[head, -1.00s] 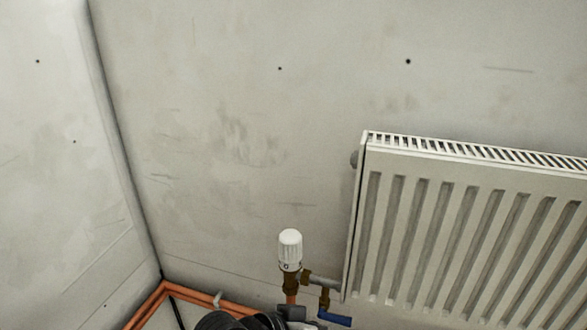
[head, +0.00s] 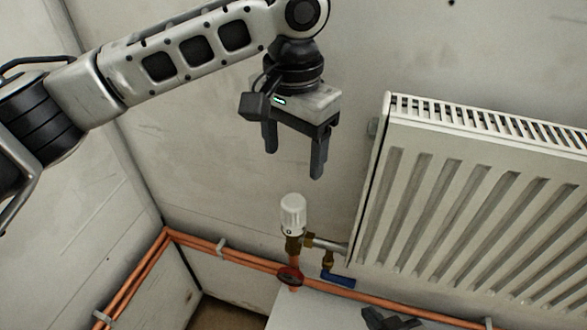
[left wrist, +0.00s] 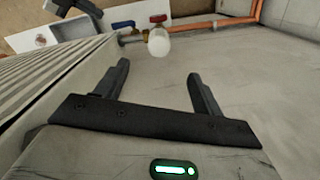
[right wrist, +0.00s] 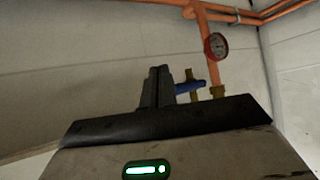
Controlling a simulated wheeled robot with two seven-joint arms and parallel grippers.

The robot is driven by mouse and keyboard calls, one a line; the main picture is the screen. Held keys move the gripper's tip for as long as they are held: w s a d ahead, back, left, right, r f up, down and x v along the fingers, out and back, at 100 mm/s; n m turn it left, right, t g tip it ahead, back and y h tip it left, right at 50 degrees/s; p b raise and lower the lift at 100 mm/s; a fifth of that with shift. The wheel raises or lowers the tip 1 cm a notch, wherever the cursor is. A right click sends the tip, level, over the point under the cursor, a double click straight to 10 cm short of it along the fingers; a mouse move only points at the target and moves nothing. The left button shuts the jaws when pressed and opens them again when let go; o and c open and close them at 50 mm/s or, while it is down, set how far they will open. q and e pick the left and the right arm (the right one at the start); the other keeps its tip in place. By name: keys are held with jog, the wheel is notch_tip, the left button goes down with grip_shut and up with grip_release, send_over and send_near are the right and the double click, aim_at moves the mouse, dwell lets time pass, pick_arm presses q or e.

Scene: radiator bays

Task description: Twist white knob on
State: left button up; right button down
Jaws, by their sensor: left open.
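The white knob (head: 293,214) is an upright ribbed cap on a brass valve, left of the radiator's lower corner. My left gripper (head: 293,165) is open and empty above the knob, fingers pointing down, apart from it. In the left wrist view the knob (left wrist: 158,43) shows beyond and between the open fingertips (left wrist: 158,70). My right gripper (head: 388,321) shows only partly at the bottom edge of the head view. In the right wrist view its fingers (right wrist: 159,72) are together with nothing visible between them. The knob is not seen there.
The white radiator (head: 460,205) stands right of the knob. A blue lever (head: 339,281) and a red-rimmed gauge (head: 290,275) sit below it. Copper pipes (head: 225,252) run along the wall. A pale surface (head: 310,313) lies below. The wall left of the knob is clear.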

aim_at(293, 218)
pick_arm(q)
notch_tip(293, 218, down, 15)
jog(key=shift+s+f, duration=0.1)
jog(key=shift+s, duration=0.05)
pick_arm(e)
jog(key=shift+s+f, duration=0.15)
jog(key=shift+s, duration=0.3)
pick_arm(q)
jog(key=shift+c, duration=0.3)
pick_arm(e)
jog(key=shift+w, duration=0.1)
pick_arm(q)
jog(key=c, duration=1.1)
jog(key=shift+o, duration=0.2)
jog(key=shift+p, duration=0.6)
pick_arm(e)
jog(key=shift+r, duration=0.55)
pick_arm(q)
jog(key=shift+s+f, duration=0.1)
jog(key=shift+f, duration=0.1)
